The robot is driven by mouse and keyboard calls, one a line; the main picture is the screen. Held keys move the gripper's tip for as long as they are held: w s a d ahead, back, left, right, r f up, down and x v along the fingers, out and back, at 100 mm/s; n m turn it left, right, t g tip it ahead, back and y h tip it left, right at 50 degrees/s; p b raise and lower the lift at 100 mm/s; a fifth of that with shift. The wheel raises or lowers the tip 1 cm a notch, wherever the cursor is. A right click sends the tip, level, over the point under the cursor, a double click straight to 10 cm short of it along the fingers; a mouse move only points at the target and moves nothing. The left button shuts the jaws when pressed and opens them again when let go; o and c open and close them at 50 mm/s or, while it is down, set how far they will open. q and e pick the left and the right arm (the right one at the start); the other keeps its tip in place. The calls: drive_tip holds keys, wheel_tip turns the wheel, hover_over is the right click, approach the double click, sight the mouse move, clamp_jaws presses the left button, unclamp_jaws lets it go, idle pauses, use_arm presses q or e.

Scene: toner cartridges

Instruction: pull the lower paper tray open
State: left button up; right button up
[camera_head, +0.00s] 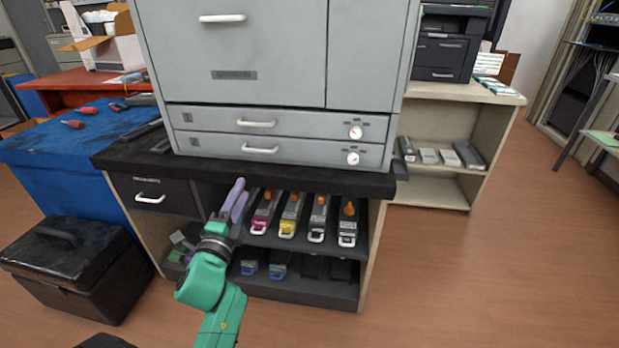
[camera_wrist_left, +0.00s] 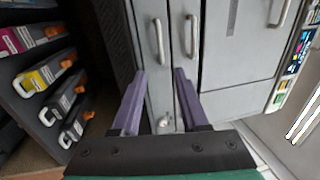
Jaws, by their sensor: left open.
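The lower paper tray (camera_head: 220,146) is a grey drawer front at the bottom of the large grey printer (camera_head: 270,45). It looks shut and flush, with a white bar handle (camera_head: 260,150) and a round knob at its right. In the left wrist view the picture is turned, and the lower tray's handle (camera_wrist_left: 159,40) lies above the fingertips. My left gripper (camera_head: 239,193) has purple fingers and sits below and in front of the tray, by the cartridge shelf. In the wrist view it is open (camera_wrist_left: 160,74) with nothing between the fingers. My right gripper is not seen.
The upper tray (camera_head: 215,121) is just above, also shut. The dark counter edge (camera_head: 290,180) lies under the printer. Several toner cartridges (camera_head: 290,215) stand on the shelf below, close to my left gripper. A black box (camera_head: 70,265) is on the floor at left. The right floor is clear.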

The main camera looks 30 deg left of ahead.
use_arm(q)
drive_tip(key=x, duration=1.4)
drive_tip(key=shift+a, duration=0.5)
clamp_jaws()
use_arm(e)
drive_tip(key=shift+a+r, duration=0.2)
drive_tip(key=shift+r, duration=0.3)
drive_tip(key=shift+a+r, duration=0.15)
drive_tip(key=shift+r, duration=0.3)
